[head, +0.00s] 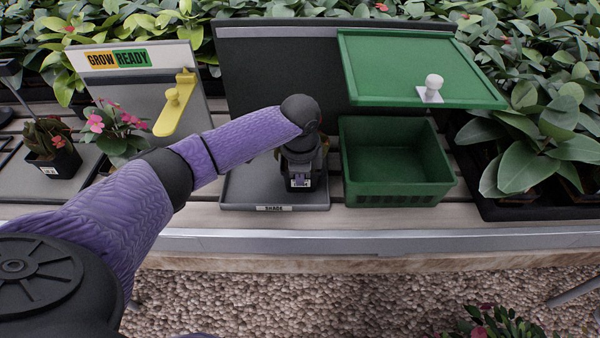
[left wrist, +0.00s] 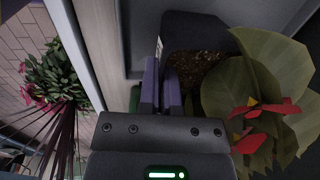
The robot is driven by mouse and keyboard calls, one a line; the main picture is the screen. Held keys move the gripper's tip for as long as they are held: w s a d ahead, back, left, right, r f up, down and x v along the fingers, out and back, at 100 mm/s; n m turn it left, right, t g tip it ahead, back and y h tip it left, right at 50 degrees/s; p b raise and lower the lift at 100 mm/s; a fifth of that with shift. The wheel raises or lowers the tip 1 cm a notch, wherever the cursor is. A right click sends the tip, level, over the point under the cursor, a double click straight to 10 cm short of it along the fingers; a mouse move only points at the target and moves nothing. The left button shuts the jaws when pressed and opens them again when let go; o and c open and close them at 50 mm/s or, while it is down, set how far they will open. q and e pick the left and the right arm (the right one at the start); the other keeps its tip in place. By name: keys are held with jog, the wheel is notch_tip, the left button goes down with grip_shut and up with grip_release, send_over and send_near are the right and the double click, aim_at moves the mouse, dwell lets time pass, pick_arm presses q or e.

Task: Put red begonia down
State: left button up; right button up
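My left gripper (head: 300,182) reaches down over the grey tray marked SHADE (head: 232,192). In the left wrist view its two purple fingers (left wrist: 161,88) are close together on the rim of a dark pot with brown soil (left wrist: 195,70). The red begonia (left wrist: 265,118), with broad green leaves and red flowers, grows from this pot. In the head view my wrist hides most of the plant. The pot is at the tray; whether it touches the surface I cannot tell. My right gripper is not in view.
An open green bin (head: 395,190) stands right of the tray, its lid (head: 420,65) raised behind it. A GROW READY panel with a yellow handle (head: 172,110) stands left. Potted pink flowers (head: 118,135) and another red-flowered pot (head: 58,160) stand further left. Leafy plants (head: 535,150) fill the right.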

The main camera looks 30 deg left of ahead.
pick_arm(q)
jog(key=o, duration=0.5)
jog(key=shift+c, duration=0.2)
jog(key=shift+r, duration=0.1)
notch_tip(320, 180, up, 12)
jog(key=s+p, duration=0.1)
jog(key=p, duration=0.5)
jog(key=shift+d, duration=0.35)
jog(key=shift+s, duration=0.1)
jog(key=shift+o, duration=0.4)
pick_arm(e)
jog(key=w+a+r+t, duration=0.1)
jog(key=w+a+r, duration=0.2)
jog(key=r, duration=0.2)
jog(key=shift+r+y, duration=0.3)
